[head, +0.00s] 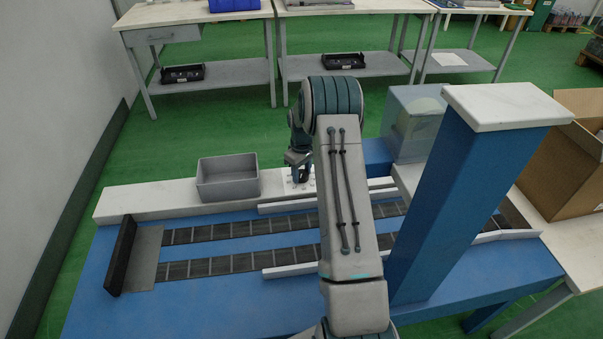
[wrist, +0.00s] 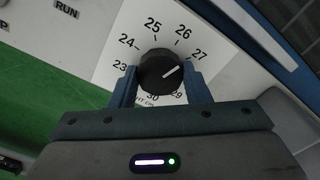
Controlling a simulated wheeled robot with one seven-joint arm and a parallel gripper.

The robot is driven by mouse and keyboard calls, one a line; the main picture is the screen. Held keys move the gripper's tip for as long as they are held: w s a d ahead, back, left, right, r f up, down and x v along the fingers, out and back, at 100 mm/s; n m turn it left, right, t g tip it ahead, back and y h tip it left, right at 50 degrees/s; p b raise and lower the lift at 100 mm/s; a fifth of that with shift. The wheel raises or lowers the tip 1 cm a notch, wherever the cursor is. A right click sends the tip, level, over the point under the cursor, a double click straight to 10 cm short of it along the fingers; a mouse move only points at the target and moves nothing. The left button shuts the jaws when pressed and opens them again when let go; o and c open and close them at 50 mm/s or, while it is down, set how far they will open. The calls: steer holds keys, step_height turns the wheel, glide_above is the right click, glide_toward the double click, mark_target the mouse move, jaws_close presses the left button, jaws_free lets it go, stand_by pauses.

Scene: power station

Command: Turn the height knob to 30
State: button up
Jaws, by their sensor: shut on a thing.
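The height knob (wrist: 161,70) is a round black dial with a pale pointer line, on a white plate (wrist: 112,62) printed with numbers from 23 to 30. Its pointer slants to the upper right, roughly toward 27. The 28 mark is hidden, and the 29 and 30 are partly covered. My gripper (wrist: 161,80) has one finger on each side of the knob and is shut on it. In the head view my gripper (head: 301,174) points down at the white panel behind the conveyor, and the knob is too small to make out.
A grey bin (head: 228,178) stands left of my gripper on the white ledge. A clear box (head: 410,120) and a blue post (head: 440,190) stand to the right. The conveyor strips (head: 215,232) run in front. RUN lettering (wrist: 66,9) shows on the panel.

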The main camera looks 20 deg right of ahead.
steer(key=m, duration=0.7)
steer(key=shift+w+b, duration=0.1)
steer(key=shift+b, duration=0.25)
steer(key=m, duration=0.8)
steer(key=shift+r+m, duration=0.1)
steer(key=shift+m, duration=0.2)
steer(key=m+p, duration=0.1)
steer(key=m, duration=0.5)
steer(key=m+p, duration=0.1)
steer(key=m, duration=0.5)
steer(key=shift+m, duration=0.4)
steer(key=o, duration=1)
